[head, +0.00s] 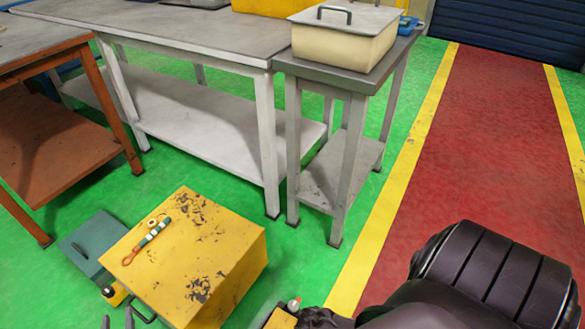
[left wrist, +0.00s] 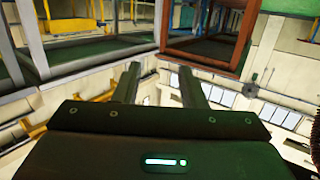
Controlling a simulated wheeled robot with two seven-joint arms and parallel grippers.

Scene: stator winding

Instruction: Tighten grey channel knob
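I cannot make out a grey channel knob in either view. A small pale round piece with a red spot (head: 294,303) shows at the bottom edge of the head view, above a yellow part (head: 281,319) that is cut off. My left gripper (head: 118,319) shows only as two grey fingertips at the bottom left, apart, in front of the yellow box (head: 225,275). In the left wrist view its two fingers (left wrist: 158,75) stand apart with nothing between them. My right gripper's fingers are not visible.
Grey tables (head: 220,35) and an orange-framed table (head: 60,125) stand behind. A cream lidded box (head: 345,45) sits on one. The red walkway (head: 470,140) is clear.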

